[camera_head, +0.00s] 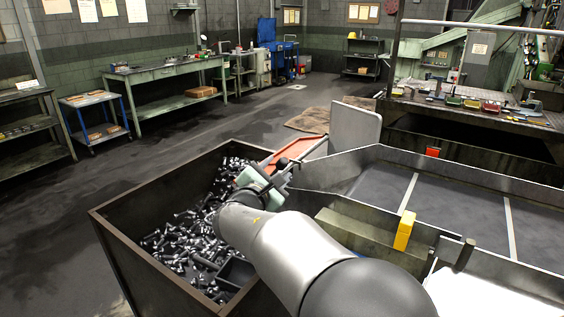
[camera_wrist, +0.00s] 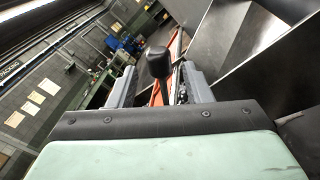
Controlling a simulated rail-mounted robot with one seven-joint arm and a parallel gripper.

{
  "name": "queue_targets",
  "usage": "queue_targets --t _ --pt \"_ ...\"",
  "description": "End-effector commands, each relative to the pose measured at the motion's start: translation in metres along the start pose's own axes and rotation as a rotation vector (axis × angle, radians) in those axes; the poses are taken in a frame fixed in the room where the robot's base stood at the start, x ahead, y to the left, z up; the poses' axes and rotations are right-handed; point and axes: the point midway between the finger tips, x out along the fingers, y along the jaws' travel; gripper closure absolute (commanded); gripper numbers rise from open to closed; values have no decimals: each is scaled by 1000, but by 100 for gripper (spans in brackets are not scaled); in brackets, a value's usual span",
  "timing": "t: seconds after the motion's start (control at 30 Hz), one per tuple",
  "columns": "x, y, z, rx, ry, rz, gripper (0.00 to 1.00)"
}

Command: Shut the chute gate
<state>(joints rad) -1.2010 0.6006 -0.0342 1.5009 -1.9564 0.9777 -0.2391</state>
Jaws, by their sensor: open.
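A black knob (camera_wrist: 158,62) on a thin stem stands between the two grey fingers of my gripper (camera_wrist: 160,88) in the wrist view. The fingers are open, with gaps visible on both sides of the stem. An orange-red part (camera_wrist: 176,48) runs beyond the knob. In the head view, my gripper (camera_head: 285,172) is over the far right corner of the bolt bin, and the orange-red part (camera_head: 298,150) lies just beyond it. A light grey upright plate (camera_head: 355,130) stands to the right of it. Which part is the chute gate I cannot tell, as my gripper hides the joint.
A dark-rimmed bin (camera_head: 125,237) of loose bolts (camera_head: 190,225) lies under my arm. To the right are a metal-walled tray (camera_head: 450,205) and a yellow block (camera_head: 405,230). A cluttered bench (camera_head: 480,115) stands behind.

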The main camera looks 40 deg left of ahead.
Motion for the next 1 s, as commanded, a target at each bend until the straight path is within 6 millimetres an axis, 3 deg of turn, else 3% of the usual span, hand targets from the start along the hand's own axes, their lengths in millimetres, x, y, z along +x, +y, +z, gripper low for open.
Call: queue_targets --t 0.23,0.6,0.77,0.8,1.0 --pt "32 0 0 0 0 -1 55" --pt "38 0 0 0 0 0 55" --pt "37 0 0 0 0 0 96" --pt "37 0 0 0 0 0 100" --pt "39 -1 2 -8 0 -4 100"
